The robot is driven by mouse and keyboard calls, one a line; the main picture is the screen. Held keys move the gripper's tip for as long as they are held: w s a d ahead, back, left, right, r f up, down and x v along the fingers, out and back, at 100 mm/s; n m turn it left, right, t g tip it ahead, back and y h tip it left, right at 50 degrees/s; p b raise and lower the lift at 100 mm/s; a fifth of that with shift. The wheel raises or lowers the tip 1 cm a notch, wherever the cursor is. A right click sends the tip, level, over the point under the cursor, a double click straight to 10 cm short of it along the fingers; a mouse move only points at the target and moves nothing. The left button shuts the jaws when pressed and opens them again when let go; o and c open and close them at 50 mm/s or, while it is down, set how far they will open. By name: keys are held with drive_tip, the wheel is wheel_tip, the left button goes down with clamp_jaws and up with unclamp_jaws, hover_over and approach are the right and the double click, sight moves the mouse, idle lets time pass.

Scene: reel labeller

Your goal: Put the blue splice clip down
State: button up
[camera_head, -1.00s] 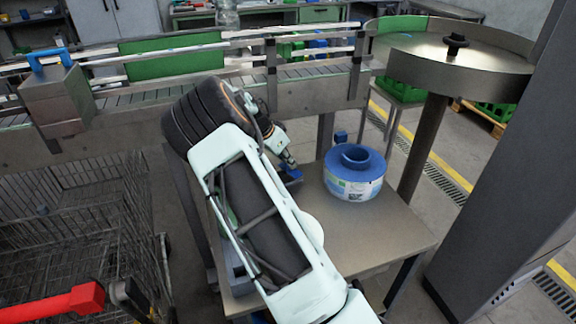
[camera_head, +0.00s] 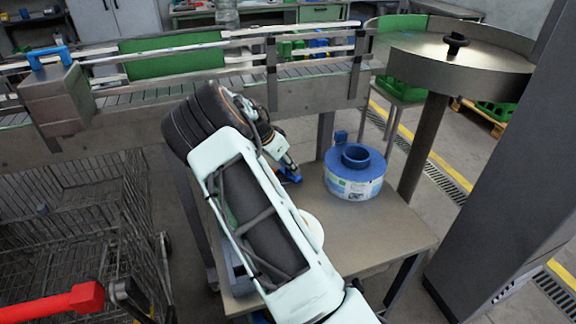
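A small blue piece, which looks like the blue splice clip (camera_head: 291,176), shows at the tip of my gripper (camera_head: 289,168), over the left part of the small metal table (camera_head: 370,235). My gripper points down and to the right, and its fingers are small and partly hidden by my arm. I cannot tell whether the fingers are shut on the blue piece or only beside it, nor whether the piece touches the table top.
A blue reel (camera_head: 354,173) with a white label lies on the table, right of my gripper. A small blue object (camera_head: 341,138) is behind it. A conveyor (camera_head: 300,95) runs behind the table. A wire cart (camera_head: 80,220) stands at left. The table's front right is clear.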

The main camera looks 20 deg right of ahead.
drive_tip(key=v, duration=1.2)
drive_tip(key=shift+r+b, duration=0.15)
drive_tip(key=shift+b, duration=0.2)
